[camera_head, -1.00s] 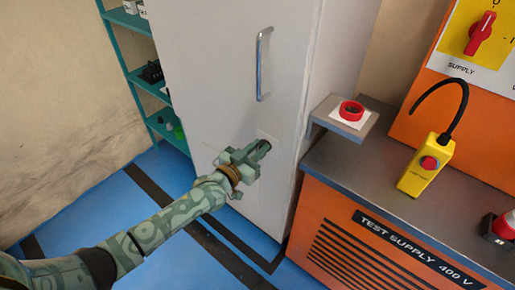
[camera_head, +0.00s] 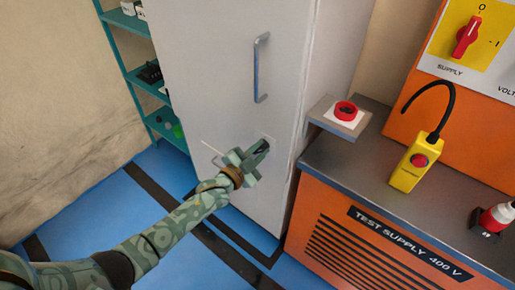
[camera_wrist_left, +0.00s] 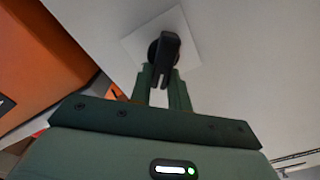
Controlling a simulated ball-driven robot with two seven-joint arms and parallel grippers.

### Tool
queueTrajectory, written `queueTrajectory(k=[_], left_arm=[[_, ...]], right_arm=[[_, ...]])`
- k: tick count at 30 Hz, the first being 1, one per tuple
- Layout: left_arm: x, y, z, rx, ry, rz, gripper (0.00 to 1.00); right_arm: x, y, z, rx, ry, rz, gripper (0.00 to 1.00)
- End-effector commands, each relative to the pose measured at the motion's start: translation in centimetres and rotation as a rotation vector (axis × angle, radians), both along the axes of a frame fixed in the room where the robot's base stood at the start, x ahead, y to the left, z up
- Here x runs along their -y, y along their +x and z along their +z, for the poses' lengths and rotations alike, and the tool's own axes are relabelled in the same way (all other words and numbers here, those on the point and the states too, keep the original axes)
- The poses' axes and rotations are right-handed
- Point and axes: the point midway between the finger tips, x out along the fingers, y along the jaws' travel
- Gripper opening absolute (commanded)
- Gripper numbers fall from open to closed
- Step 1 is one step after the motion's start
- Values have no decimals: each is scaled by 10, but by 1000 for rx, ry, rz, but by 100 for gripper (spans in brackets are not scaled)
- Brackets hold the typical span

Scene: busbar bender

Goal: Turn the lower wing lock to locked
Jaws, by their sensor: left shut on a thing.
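The lower wing lock (camera_wrist_left: 163,52) is a black wing knob on a pale square plate (camera_wrist_left: 132,38) on the light grey cabinet door. In the head view the plate (camera_head: 265,138) sits low on the door, near its right edge, and the gripper largely covers the lock. My left gripper (camera_head: 260,150) reaches the door from the lower left and is shut on the wing lock. In the left wrist view its fingers (camera_wrist_left: 162,88) are on both sides of the black wing. My right gripper is in neither view.
The cabinet door (camera_head: 215,75) has a vertical metal handle (camera_head: 261,68). To its right are an orange test supply bench (camera_head: 365,235), a red button on a small shelf (camera_head: 325,118) and a yellow pendant (camera_head: 412,165). A teal shelf (camera_head: 125,75) stands left. Blue floor is free in front.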

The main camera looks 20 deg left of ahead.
Motion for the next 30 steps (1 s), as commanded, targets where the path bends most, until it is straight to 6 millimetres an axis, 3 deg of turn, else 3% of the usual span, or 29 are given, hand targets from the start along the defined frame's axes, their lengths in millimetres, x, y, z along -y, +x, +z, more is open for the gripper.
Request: queueTrajectory(k=[18, 30], left_arm=[[5, -2, -12, 190, 533, 0, 0], [6, -3, -15, 272, 756, -1, 0]], right_arm=[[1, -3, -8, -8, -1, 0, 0], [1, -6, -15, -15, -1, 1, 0]])
